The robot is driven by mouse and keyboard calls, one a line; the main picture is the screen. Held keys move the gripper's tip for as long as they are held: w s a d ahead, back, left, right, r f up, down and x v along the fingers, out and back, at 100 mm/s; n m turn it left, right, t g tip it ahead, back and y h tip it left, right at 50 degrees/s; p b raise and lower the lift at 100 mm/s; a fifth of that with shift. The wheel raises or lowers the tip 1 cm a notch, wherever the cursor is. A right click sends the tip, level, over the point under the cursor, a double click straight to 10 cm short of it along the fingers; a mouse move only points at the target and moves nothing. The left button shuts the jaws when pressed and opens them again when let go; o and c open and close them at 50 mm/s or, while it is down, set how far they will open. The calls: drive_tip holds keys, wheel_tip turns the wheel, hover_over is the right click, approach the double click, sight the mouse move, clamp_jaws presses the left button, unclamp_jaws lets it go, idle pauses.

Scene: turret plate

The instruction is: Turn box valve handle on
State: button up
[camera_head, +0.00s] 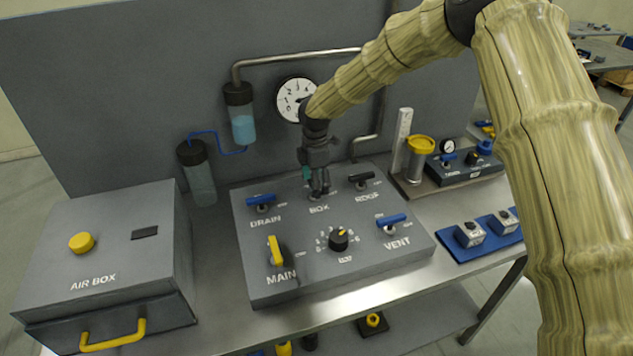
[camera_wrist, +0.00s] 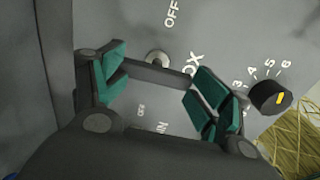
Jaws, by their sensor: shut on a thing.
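The BOX valve handle is a dark bar (camera_wrist: 160,75) on the grey turret plate (camera_head: 285,285), with a round pale metal stem (camera_wrist: 157,58) beside it in the wrist view. My gripper (camera_head: 319,190) reaches down over the BOX label at the back middle of the plate and hides the handle in the head view. In the wrist view my gripper (camera_wrist: 160,85) has its teal pads at the two ends of the bar, shut on it. An OFF mark (camera_wrist: 172,13) shows above the stem. The handle's own ON mark is not clear.
Nearby are the blue DRAIN handle (camera_head: 261,199), black back-right handle (camera_head: 361,179), yellow MAIN handle (camera_head: 275,250), black knob (camera_head: 338,240) and blue VENT handle (camera_head: 391,220). A gauge (camera_head: 293,98) and pipes are on the panel behind. The air box (camera_head: 100,235) stands left.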

drive_tip(key=shift+s+a+f, duration=0.2)
drive_tip(key=shift+a+f, duration=0.05)
drive_tip(key=shift+f, duration=0.15)
drive_tip(key=o, duration=1.1)
drive_tip(key=shift+w, duration=0.1)
drive_tip(key=shift+c, duration=0.2)
drive_tip(key=shift+w+a, duration=0.25)
drive_tip(key=shift+a, duration=0.05)
drive_tip(key=shift+s+d+r, duration=0.1)
drive_tip(key=shift+d+r, duration=0.2)
drive_tip(key=shift+d, duration=0.05)
drive_tip(key=shift+d+r, duration=0.1)
drive_tip(key=shift+r, duration=0.15)
wheel_tip(320, 180, up, 11)
drive_tip(key=shift+a, duration=0.4)
